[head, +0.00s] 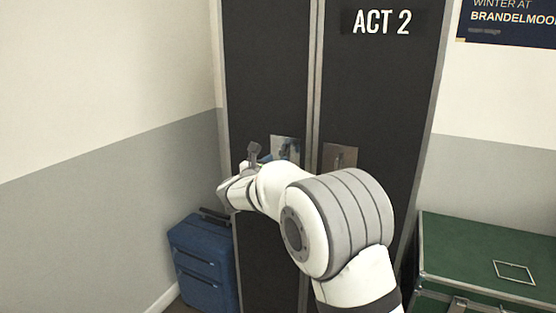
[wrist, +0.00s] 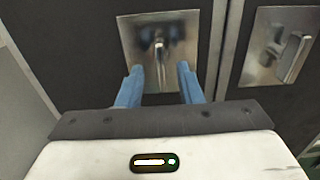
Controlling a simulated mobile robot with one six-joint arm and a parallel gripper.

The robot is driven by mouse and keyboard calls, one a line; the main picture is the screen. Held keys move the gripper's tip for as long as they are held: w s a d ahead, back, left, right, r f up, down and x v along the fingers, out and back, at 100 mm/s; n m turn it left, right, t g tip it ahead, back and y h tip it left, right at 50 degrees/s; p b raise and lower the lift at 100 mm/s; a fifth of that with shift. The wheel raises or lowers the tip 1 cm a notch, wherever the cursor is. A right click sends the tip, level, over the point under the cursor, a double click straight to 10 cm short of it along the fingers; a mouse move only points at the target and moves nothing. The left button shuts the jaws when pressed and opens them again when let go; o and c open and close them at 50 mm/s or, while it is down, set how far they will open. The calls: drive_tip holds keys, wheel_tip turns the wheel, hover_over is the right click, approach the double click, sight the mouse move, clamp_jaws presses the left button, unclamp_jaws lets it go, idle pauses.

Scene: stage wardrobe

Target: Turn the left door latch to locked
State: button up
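The left latch (wrist: 159,47) shows in the wrist view as a small metal handle, roughly upright, on a shiny square plate (wrist: 133,35). My gripper (wrist: 159,67) is open. In the head view the left door (head: 268,75) is dark and looks closed. Its latch plate (head: 289,145) shows only in part, and my arm hides much of the area around it.
The right door (head: 375,85), marked ACT 2, carries another latch (wrist: 291,58) with a tilted handle. A blue suitcase (head: 200,265) stands at the left by the wall. A green trunk (head: 470,250) stands at the right.

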drive_tip(key=shift+x, duration=1.25)
clamp_jaws()
drive_tip(key=shift+a, duration=0.1)
